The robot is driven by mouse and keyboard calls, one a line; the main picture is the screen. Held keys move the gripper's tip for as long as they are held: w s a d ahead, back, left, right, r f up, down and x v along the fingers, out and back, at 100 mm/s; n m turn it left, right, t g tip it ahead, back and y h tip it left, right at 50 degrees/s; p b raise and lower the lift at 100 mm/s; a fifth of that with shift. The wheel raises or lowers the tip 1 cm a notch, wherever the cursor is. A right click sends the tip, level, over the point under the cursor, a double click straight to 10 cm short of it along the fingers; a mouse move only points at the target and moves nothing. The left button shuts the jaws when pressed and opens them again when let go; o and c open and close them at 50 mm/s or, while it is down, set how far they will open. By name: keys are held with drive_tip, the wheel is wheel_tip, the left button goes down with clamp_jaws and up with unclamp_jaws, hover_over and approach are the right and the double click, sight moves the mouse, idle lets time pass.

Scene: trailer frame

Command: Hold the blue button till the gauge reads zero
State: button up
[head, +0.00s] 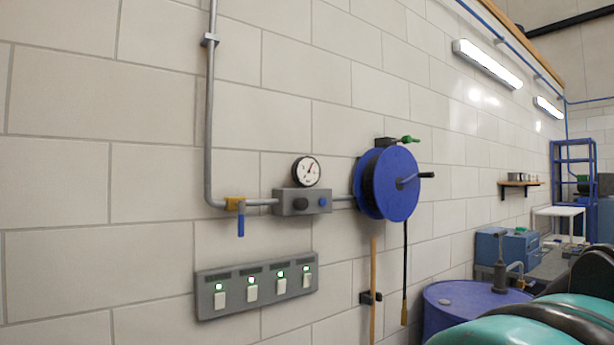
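The round white gauge (307,171) with a black rim stands on top of this box. Its needle shows, but the scale is too small to read. My gripper is not in view, and nothing touches the button.
A pipe (209,120) with a blue-handled valve (240,222) joins the box from the left. A blue hose reel (397,185) juts out at its right. A switch panel (256,287) hangs below. A blue drum (460,305) and teal shapes (530,320) fill the lower right.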

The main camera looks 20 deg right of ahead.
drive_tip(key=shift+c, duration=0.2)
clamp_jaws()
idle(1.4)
